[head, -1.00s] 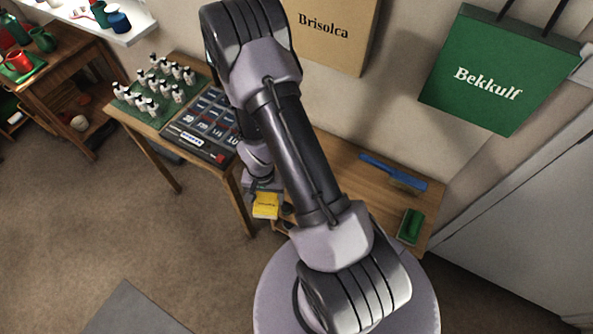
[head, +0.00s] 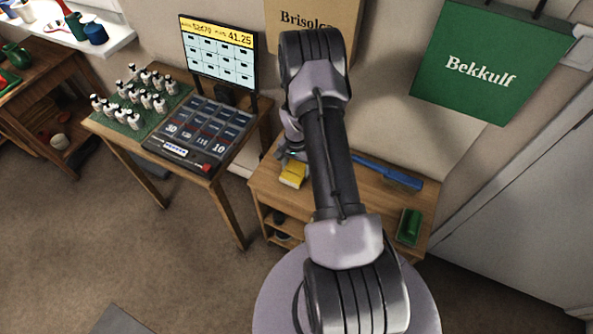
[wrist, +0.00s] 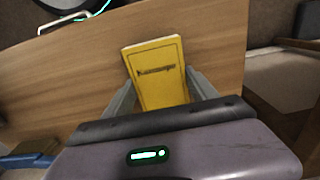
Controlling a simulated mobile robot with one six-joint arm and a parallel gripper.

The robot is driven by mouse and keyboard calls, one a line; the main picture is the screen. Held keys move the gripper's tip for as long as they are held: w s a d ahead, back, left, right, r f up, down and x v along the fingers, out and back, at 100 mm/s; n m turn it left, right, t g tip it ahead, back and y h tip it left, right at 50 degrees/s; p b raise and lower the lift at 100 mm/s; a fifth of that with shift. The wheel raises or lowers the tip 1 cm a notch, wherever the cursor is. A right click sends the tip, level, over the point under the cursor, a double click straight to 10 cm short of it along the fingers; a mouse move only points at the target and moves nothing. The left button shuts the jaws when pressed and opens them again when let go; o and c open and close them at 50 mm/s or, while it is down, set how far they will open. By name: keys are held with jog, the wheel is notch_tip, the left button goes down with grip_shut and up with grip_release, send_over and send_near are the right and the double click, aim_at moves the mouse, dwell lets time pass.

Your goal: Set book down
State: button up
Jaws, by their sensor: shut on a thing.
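The yellow book (head: 294,174) has dark lettering on its cover. It is at the left part of the wooden table (head: 262,190) in the head view, beside my arm. In the wrist view the yellow book (wrist: 158,72) is between the two grey fingers of my gripper (wrist: 163,92), which is shut on it. The wooden tabletop (wrist: 80,75) lies behind and around the book there. I cannot tell whether the book touches the tabletop. In the head view my gripper is mostly hidden by my arm.
A second table at left carries a control panel (head: 201,134), a screen (head: 218,53) and several small bottles (head: 130,98).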

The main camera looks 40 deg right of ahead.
jog(key=shift+f, duration=0.15)
jog(key=shift+f, duration=0.2)
jog(key=o, duration=1.5)
jog(key=shift+o, duration=0.2)
jog(key=shift+r, duration=0.1)
